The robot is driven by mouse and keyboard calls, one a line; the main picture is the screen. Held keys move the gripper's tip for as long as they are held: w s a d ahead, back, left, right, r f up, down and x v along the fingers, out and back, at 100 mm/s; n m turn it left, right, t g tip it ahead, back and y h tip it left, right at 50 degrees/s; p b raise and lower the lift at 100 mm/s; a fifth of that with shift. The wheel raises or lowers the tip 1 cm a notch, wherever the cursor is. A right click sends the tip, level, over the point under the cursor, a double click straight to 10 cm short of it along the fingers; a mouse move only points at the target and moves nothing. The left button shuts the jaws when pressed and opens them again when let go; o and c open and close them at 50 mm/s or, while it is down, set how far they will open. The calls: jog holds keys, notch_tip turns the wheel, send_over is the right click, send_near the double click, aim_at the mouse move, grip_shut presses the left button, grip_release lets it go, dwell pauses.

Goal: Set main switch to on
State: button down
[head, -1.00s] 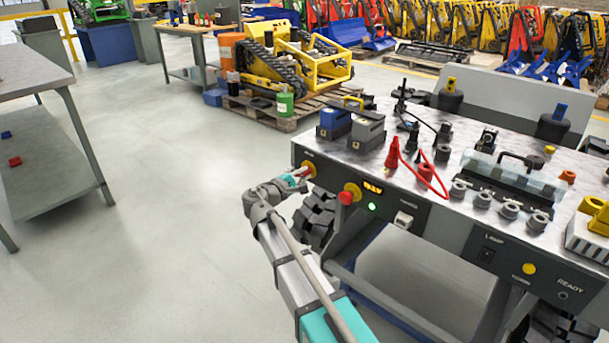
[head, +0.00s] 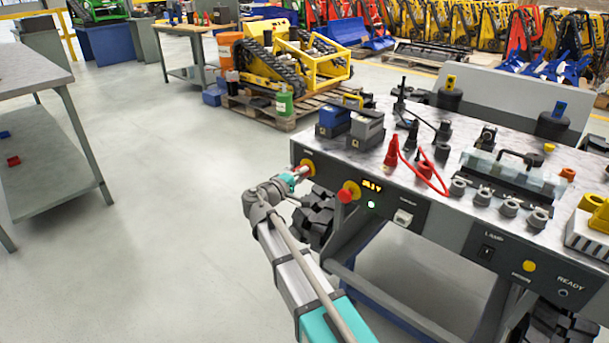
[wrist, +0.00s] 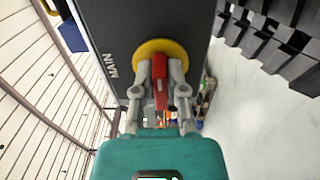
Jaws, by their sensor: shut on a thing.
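The main switch is a red handle (wrist: 160,80) on a yellow round plate (wrist: 149,50), beside the word MAIN on the dark panel (wrist: 112,30). In the head view the switch's yellow plate (head: 308,163) is at the left end of the console front. My gripper (wrist: 159,92) is shut on the red handle, one finger on each side. The handle lies roughly along the line of the MAIN lettering. In the head view my gripper (head: 297,175) covers part of the switch. An amber display (head: 372,186) and a green lamp (head: 371,204) are lit on the console.
A red stop button on a yellow base (head: 348,192) sits right of the switch. The console top (head: 350,152) carries batteries, cables and clamps. A black track (head: 314,217) is close behind my wrist. The floor (head: 170,220) to the left is clear.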

jog(key=shift+s+d+f, duration=0.1)
jog(key=shift+s, duration=0.05)
jog(key=c, duration=0.7)
grip_release()
jog(key=shift+a, duration=0.2)
jog(key=shift+v, duration=5.9)
